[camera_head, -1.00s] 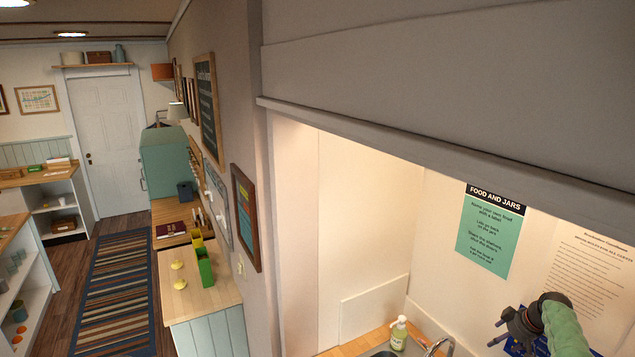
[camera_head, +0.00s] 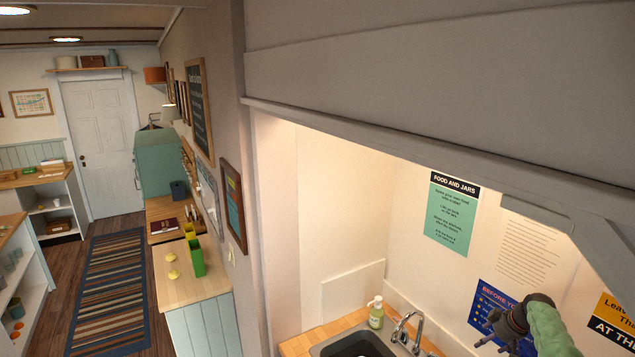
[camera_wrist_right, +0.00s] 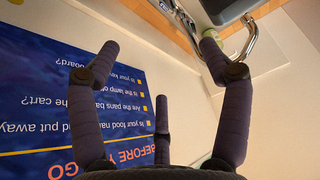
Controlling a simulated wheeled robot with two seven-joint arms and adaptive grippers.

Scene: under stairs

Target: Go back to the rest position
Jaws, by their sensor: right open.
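My right gripper (camera_head: 492,336) is at the lower right of the head view, with its green-sleeved arm coming in from the bottom edge. In the right wrist view its dark fingers (camera_wrist_right: 160,62) are spread apart with nothing between them. Behind them are a blue notice and a pale wall. My left gripper does not show in either view.
A sink (camera_head: 350,345) with a tap (camera_head: 408,325) and a soap bottle (camera_head: 376,312) is in the alcove left of my right gripper. A blue poster (camera_head: 487,297) is on the wall behind it. A grey beam (camera_head: 400,150) crosses above. A striped rug (camera_head: 110,290) lies on the floor at left.

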